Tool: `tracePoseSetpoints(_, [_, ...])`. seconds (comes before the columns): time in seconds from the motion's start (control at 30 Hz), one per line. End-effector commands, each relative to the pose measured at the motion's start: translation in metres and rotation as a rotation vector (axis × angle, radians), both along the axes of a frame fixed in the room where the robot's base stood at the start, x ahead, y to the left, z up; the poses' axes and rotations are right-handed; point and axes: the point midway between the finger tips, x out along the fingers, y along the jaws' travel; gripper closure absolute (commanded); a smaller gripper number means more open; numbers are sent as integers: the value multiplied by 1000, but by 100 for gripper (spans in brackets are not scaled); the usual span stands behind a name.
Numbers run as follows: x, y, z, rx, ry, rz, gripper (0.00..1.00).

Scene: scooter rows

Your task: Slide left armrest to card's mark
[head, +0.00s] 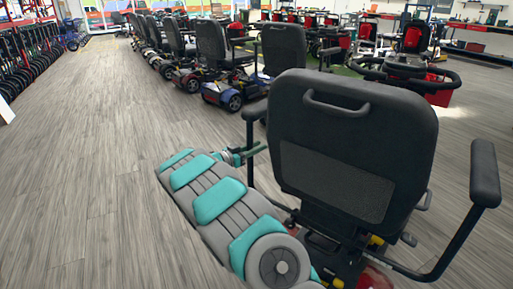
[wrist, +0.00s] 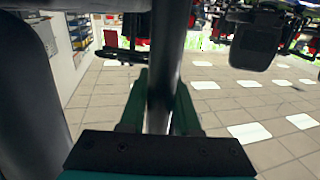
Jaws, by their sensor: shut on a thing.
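The scooter's left armrest has a black pad (head: 254,110) at the left of the seat back in the head view, on a dark post (head: 249,165). My gripper (head: 256,150) reaches this post from the left and is shut on it. In the wrist view the post (wrist: 165,65) stands upright between the two green fingers of my gripper (wrist: 160,105). The black seat back (head: 350,145) fills the middle right of the head view. The right armrest (head: 485,172) stands on its own bent post. I cannot make out a card or its mark.
A row of parked scooters (head: 212,55) runs back beyond my gripper. Another scooter with a basket (head: 408,75) stands behind the seat back. Grey wood-look floor (head: 95,150) is clear on the left. A large dark shape (wrist: 30,95) fills the wrist view's left edge.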

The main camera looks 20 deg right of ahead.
Motion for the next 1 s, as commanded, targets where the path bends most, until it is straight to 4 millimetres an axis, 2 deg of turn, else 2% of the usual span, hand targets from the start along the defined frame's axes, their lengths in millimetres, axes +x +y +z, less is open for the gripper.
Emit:
tracePoseSetpoints(0.43, [-5,-3,-3,-1,-5,0,100])
tracePoseSetpoints(1.0, [-45,-22,-5,-3,-3,-3,100])
